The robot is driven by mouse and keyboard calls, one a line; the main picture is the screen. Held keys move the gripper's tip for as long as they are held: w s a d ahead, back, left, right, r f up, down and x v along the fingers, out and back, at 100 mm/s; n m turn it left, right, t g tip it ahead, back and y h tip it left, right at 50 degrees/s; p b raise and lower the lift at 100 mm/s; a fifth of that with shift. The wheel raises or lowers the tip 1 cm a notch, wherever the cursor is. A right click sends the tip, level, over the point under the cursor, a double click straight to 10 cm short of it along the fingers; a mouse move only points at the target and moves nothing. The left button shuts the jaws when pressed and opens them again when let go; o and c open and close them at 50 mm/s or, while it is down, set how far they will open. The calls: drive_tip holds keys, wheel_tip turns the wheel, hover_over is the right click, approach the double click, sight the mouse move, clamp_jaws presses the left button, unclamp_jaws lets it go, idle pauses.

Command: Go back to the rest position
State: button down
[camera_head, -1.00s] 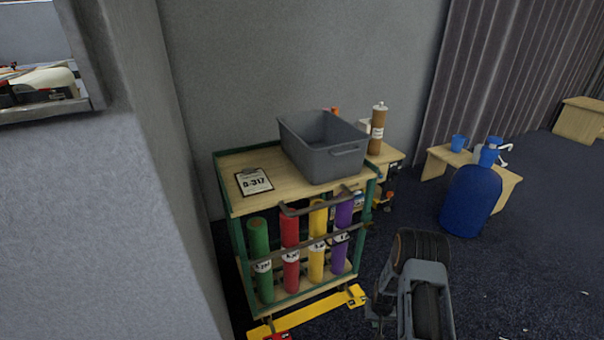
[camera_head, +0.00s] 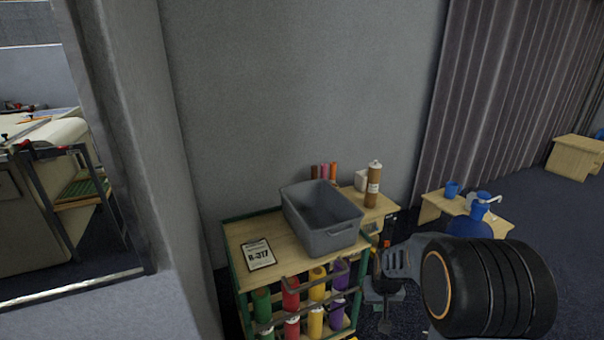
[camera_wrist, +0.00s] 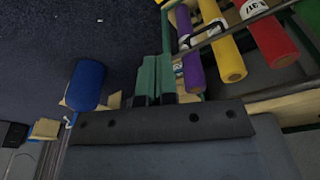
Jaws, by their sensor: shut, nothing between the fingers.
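My gripper (camera_wrist: 157,76) shows in the wrist view as two green fingers side by side, close together, with nothing between them. Colored tubes, purple (camera_wrist: 189,55), yellow (camera_wrist: 221,42) and red (camera_wrist: 266,32), lie beyond it to the right in that view. In the head view my arm (camera_head: 490,285) is folded up large at the lower right, beside the cart. My fingertips cannot be made out clearly there.
A wooden-topped cart (camera_head: 237,236) holds a grey bin (camera_head: 325,240) and a clipboard (camera_head: 259,255). Low tables (camera_head: 432,209) stand behind my arm. A wall corner (camera_head: 130,120) is close at left.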

drive_tip(key=s+a+r+p, duration=0.1)
drive_tip(key=s+r+p, duration=0.4)
drive_tip(key=r, duration=0.6)
drive_tip(key=s+a+r+t+p, duration=0.1)
drive_tip(key=s+a+r+p, duration=0.1)
drive_tip(key=s+r+p, duration=0.4)
drive_tip(key=s+a+r+p, duration=0.1)
drive_tip(key=s+r+p, duration=0.4)
drive_tip(key=r, duration=1.2)
drive_tip(key=shift+s+a+n+t, duration=0.15)
drive_tip(key=shift+a+n+t, duration=0.15)
drive_tip(key=shift+a+t, duration=0.1)
drive_tip(key=shift+r, duration=0.1)
